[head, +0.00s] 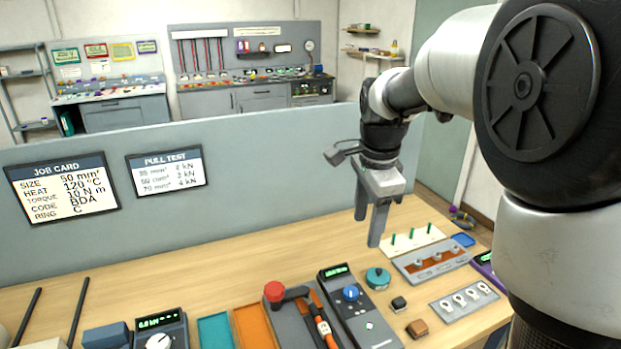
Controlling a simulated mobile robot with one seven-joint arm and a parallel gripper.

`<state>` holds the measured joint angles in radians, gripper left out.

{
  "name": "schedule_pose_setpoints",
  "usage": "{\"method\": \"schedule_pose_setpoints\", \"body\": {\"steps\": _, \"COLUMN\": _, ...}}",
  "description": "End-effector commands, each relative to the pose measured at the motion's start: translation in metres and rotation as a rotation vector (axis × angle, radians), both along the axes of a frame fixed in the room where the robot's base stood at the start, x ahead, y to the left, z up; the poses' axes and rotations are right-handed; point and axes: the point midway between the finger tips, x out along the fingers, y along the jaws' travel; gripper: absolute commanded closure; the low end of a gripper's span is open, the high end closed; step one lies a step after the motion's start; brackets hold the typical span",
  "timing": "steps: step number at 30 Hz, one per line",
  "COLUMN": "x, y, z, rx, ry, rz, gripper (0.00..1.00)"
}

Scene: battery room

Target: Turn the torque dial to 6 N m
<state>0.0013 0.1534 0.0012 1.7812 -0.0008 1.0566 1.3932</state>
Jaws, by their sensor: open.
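A dark tool unit stands on the bench with a small green display (337,271) and a blue dial (351,293). I cannot read its label or digits, so I cannot tell for certain that this is the torque dial. Another dial, pale and round (158,341), sits at the bottom left under a green display that seems to read in kN. My gripper (368,229) hangs above the bench with its fingers pointing down, apart and empty. It is above and behind the blue dial and touches nothing.
The job card (62,188) on the grey partition reads torque 10 N m. A red-knobbed tool (274,291) stands left of the blue dial, a teal round piece (377,278) right of it. A tray with pegs (410,238) and a rack (431,259) lie farther right.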

Motion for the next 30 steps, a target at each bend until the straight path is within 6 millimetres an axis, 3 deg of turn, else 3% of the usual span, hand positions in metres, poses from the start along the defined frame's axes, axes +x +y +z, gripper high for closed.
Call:
{"method": "schedule_pose_setpoints", "body": {"steps": 1, "x": 0.020, "y": 0.000, "z": -0.022, "rx": 0.015, "ry": 0.036, "rz": -0.107, "gripper": 0.50}}
{"method": "schedule_pose_setpoints", "body": {"steps": 3, "x": 0.041, "y": 0.000, "z": -0.045, "rx": 0.030, "ry": 0.072, "rz": -0.260, "gripper": 0.50}}
{"method": "schedule_pose_setpoints", "body": {"steps": 9, "x": 0.076, "y": 0.000, "z": -0.091, "rx": 0.046, "ry": 0.134, "rz": -0.550, "gripper": 0.50}}
{"method": "schedule_pose_setpoints", "body": {"steps": 17, "x": 0.082, "y": 0.000, "z": -0.116, "rx": 0.046, "ry": 0.149, "rz": -0.621, "gripper": 0.50}}
{"method": "schedule_pose_setpoints", "body": {"steps": 30, "x": 0.080, "y": 0.000, "z": -0.208, "rx": 0.048, "ry": 0.151, "rz": -0.618, "gripper": 0.50}}
